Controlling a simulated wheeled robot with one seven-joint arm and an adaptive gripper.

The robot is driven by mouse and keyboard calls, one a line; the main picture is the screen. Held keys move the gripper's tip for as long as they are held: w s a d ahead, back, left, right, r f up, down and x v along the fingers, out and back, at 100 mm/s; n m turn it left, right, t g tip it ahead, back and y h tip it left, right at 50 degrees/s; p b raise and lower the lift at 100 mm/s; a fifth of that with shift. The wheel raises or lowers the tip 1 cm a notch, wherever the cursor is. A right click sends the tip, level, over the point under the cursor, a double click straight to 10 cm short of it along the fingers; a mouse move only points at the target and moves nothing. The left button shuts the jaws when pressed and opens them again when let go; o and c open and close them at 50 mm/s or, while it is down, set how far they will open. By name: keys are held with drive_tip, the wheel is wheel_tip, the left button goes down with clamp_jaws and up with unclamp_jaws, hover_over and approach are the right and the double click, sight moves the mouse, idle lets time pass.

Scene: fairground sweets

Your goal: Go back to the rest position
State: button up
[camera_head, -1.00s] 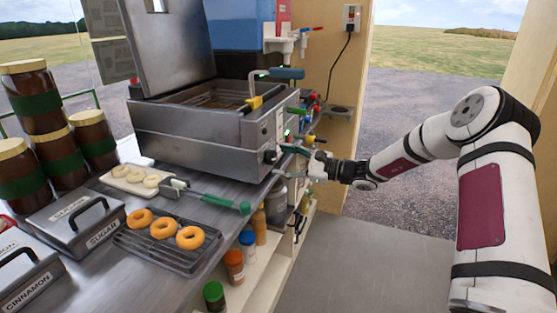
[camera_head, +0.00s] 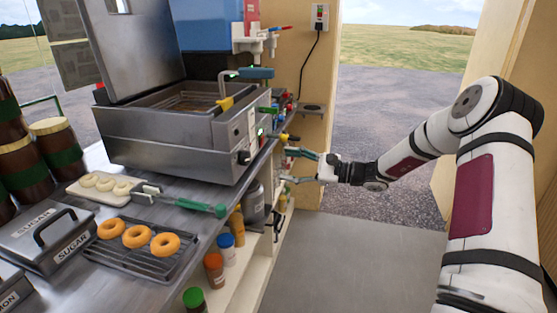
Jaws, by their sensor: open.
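My gripper (camera_head: 300,167) is open and empty in the head view. It points left, in front of the right side of the steel fryer (camera_head: 170,143), a little beyond the counter's edge. I cannot tell whether its upper finger touches anything on the fryer's front. My white arm comes in from the right side. The fryer's lid (camera_head: 128,45) stands raised, and a basket with a yellow-marked handle (camera_head: 224,104) sits in it.
Three fried doughnuts (camera_head: 137,236) lie on a wire rack (camera_head: 150,262). A sugar box (camera_head: 40,240) and jars (camera_head: 60,150) stand left. Bottles (camera_head: 214,270) fill the lower shelf. The floor (camera_head: 350,265) is clear.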

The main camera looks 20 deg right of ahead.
drive_tip(key=s+a+r+n+g+h+p, duration=0.25)
drive_tip(key=s+a+r+n+g, duration=0.25)
drive_tip(key=s+a, duration=0.3)
drive_tip(key=s+a+r+n+g+h+p, duration=0.25)
drive_tip(key=s+a+r+n+g, duration=0.3)
drive_tip(key=s, duration=0.55)
drive_tip(key=s+d+r+n+t+h+p, duration=0.2)
drive_tip(key=s+r, duration=0.4)
drive_tip(key=s, duration=0.7)
drive_tip(key=s+d+r+n+t+h+p, duration=0.2)
drive_tip(key=s+r+n+h+p, duration=0.2)
drive_tip(key=s, duration=0.9)
wheel_tip(320, 180, up, 2)
drive_tip(key=n+h, duration=0.1)
drive_tip(key=h, duration=0.2)
drive_tip(key=shift+s+d+n+h, duration=0.15)
drive_tip(key=shift+s+n+h, duration=0.15)
drive_tip(key=shift+s+n, duration=0.1)
